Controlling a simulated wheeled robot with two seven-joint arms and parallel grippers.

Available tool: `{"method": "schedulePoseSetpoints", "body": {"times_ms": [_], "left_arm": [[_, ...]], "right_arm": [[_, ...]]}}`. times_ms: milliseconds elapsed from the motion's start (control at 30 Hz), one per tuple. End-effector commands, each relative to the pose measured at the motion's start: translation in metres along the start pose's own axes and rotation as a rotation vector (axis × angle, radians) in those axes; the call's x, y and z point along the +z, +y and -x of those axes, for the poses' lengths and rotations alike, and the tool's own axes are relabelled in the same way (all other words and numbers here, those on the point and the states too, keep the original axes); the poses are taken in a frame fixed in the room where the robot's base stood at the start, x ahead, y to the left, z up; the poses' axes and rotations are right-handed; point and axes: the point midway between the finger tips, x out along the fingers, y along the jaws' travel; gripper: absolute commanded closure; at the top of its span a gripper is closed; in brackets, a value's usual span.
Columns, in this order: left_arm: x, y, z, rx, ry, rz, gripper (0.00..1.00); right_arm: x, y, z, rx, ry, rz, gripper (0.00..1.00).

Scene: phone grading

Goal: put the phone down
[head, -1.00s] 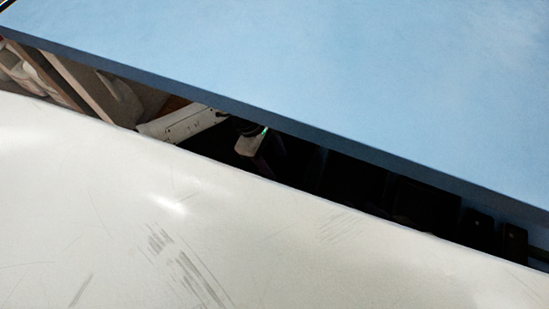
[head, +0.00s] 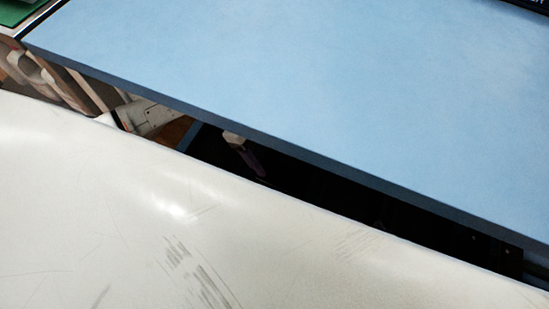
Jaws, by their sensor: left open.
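No phone is in view. Neither of my grippers can be made out. A wide light-blue tabletop (head: 330,90) fills the upper part of the head view, and the part of it that shows is bare. Its darker blue front edge (head: 300,150) slants down to the right.
A green flat thing (head: 20,10) shows at the top left corner, beyond the table's left end. A dark thing (head: 535,4) with light lettering is cut off at the top right. Below the table edge is a dark gap with partly hidden pale parts (head: 150,118). A large pale scuffed surface fills the foreground.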

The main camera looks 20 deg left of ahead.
Motion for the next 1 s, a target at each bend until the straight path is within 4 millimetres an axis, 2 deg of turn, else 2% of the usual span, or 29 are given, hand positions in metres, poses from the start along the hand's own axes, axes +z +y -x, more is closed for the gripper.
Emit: {"method": "schedulePoseSetpoints", "body": {"times_ms": [33,100,233,333,367,433,467,500,567,600,667,700,733,767,800,867,900,933,1000], "left_arm": [[0.000,0.000,0.010,0.000,0.002,-0.001,0.27],[0.000,0.000,0.018,0.000,0.001,0.000,0.27],[0.004,-0.001,0.025,0.000,-0.012,0.006,0.27],[0.029,-0.006,0.020,0.005,-0.103,0.040,0.27],[0.043,-0.009,0.018,0.008,-0.152,0.063,0.27],[0.089,-0.016,0.015,0.014,-0.322,0.151,0.27],[0.114,-0.019,0.017,0.014,-0.419,0.209,0.27],[0.151,-0.022,0.025,0.009,-0.572,0.312,0.27],[0.204,-0.022,0.051,-0.015,-0.838,0.530,0.27],[0.228,-0.017,0.073,-0.043,-1.007,0.696,0.27],[0.245,-0.004,0.109,-0.097,-1.242,0.968,0.27],[0.245,0.007,0.129,-0.144,-1.384,1.163,0.27],[0.239,0.014,0.141,-0.184,-1.481,1.319,0.27],[0.229,0.022,0.151,-0.227,-1.571,1.477,0.27],[0.210,0.029,0.158,-0.292,-1.677,1.699,0.27],[0.175,0.033,0.156,-0.399,-1.802,2.047,0.27],[0.150,0.030,0.147,-0.477,-1.860,2.285,0.27],[0.132,0.024,0.138,0.534,1.879,-2.451,0.27],[0.099,0.001,0.109,0.537,1.508,-2.278,0.27]], "right_arm": [[-0.002,0.000,0.003,0.005,0.006,-0.005,0.69],[-0.002,0.001,0.005,0.009,0.015,-0.009,0.69],[-0.003,0.002,0.006,0.014,0.025,-0.013,0.69],[-0.003,0.003,0.006,0.015,0.028,-0.014,0.69],[-0.003,0.003,0.006,0.015,0.028,-0.014,0.69],[-0.003,0.003,0.006,0.015,0.028,-0.014,0.69],[-0.003,0.003,0.006,0.015,0.028,-0.014,0.69],[-0.003,0.003,0.006,0.015,0.028,-0.014,0.69],[-0.003,0.003,0.006,0.015,0.028,-0.014,0.69],[-0.003,0.003,0.006,0.015,0.028,-0.014,0.69],[-0.003,0.003,0.006,0.015,0.028,-0.014,0.69],[-0.003,0.003,0.006,0.015,0.028,-0.014,0.69],[-0.003,0.003,0.006,0.015,0.028,-0.014,0.69],[-0.003,0.003,0.006,0.015,0.027,-0.014,0.69],[-0.003,0.003,0.006,0.015,0.027,-0.014,0.69],[-0.003,0.003,0.006,0.015,0.027,-0.014,0.69],[-0.003,0.003,0.006,0.014,0.027,-0.014,0.69],[-0.003,0.003,0.006,0.014,0.027,-0.014,0.69],[-0.003,0.003,0.006,0.014,0.027,-0.014,0.69]]}}
